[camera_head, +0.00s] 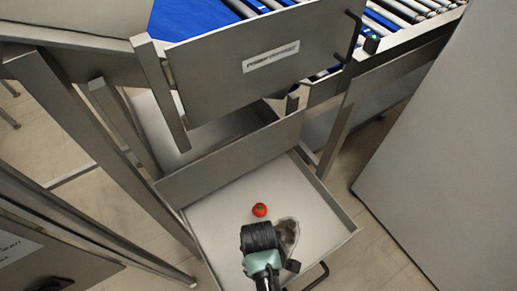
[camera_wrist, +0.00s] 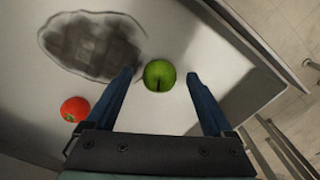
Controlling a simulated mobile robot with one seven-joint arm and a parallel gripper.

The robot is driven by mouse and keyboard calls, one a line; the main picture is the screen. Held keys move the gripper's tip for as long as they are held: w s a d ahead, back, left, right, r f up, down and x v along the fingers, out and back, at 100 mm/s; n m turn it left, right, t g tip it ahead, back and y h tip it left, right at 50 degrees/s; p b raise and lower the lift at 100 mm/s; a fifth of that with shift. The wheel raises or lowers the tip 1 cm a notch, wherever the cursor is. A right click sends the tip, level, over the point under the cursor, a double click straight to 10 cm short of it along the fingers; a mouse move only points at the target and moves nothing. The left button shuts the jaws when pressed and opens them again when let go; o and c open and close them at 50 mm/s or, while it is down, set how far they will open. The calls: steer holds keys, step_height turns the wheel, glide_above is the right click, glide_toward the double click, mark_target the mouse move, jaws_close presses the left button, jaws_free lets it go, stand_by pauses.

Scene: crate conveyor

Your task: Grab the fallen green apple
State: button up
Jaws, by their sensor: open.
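A green apple (camera_wrist: 159,75) lies on the pale floor of a tray-like drawer in the wrist view. My gripper (camera_wrist: 160,88) is open above it, and in the picture the apple shows between the two blue fingertips. I see no contact between fingers and apple. In the head view my gripper (camera_head: 268,262) is over the lower drawer (camera_head: 213,216), and the apple cannot be seen there, likely hidden by my arm. A red tomato (camera_head: 259,209) lies in the same drawer; it also shows left of the fingers in the wrist view (camera_wrist: 75,109).
A dark oval patch (camera_wrist: 92,45) lies beside the apple. The drawer's raised metal walls surround the apple's area. An upper labelled panel (camera_head: 265,58) and the roller conveyor (camera_head: 395,12) stand beyond. A large grey cabinet (camera_head: 440,150) is at the right.

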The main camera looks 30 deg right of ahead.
steer(key=shift+f, duration=0.25)
jaws_close()
steer(key=shift+r, duration=0.1)
